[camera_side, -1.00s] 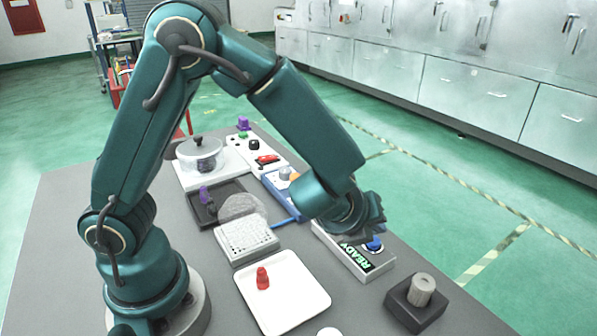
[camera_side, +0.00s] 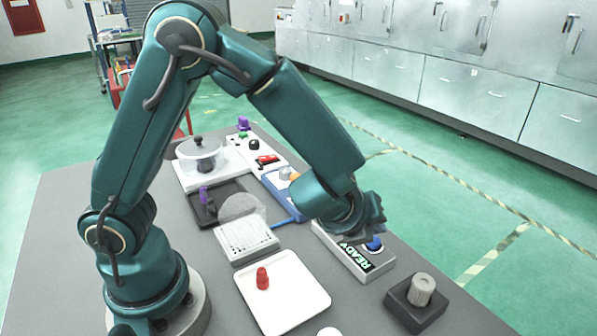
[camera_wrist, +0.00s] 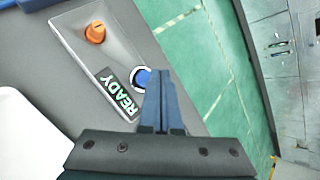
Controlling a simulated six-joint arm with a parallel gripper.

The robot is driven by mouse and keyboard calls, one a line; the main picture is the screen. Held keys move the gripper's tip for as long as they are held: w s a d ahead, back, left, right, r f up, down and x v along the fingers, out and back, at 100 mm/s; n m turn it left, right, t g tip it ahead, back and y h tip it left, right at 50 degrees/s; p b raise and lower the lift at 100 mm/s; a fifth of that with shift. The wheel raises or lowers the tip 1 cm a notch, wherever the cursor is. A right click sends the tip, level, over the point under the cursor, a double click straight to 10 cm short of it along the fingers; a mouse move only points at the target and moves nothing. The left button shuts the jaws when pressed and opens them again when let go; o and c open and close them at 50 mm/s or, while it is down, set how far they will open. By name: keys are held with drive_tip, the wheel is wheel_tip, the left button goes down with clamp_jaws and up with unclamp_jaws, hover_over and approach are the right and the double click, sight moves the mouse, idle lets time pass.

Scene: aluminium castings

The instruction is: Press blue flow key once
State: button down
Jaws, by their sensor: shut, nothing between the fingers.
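The blue flow key (camera_side: 374,244) is a round blue button on a light grey panel (camera_side: 349,262) with a green-lettered READY display (camera_side: 356,256). In the wrist view the blue key (camera_wrist: 143,77) sits in a pale ring beside the READY display (camera_wrist: 117,92). My gripper (camera_wrist: 163,75) is shut and empty, its fingertips beside the key's right edge in that view. In the side view my gripper (camera_side: 372,226) is over the panel, right above the key and partly covering it. I cannot tell whether the fingertips touch the key.
An orange knob (camera_wrist: 96,32) is on the same panel. A black box with a grey knob (camera_side: 418,298) stands to the right. A white tray with a red piece (camera_side: 262,278) lies to the left. A white grid block (camera_side: 246,240) and a blue unit (camera_side: 280,188) are farther back.

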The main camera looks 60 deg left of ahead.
sight(371, 244)
drive_tip(key=shift+f, duration=0.2)
drive_tip(key=shift+f, duration=0.25)
drive_tip(key=shift+f, duration=0.45)
idle(0.8)
drive_tip(key=shift+r, duration=0.9)
drive_tip(key=shift+r, duration=2.5)
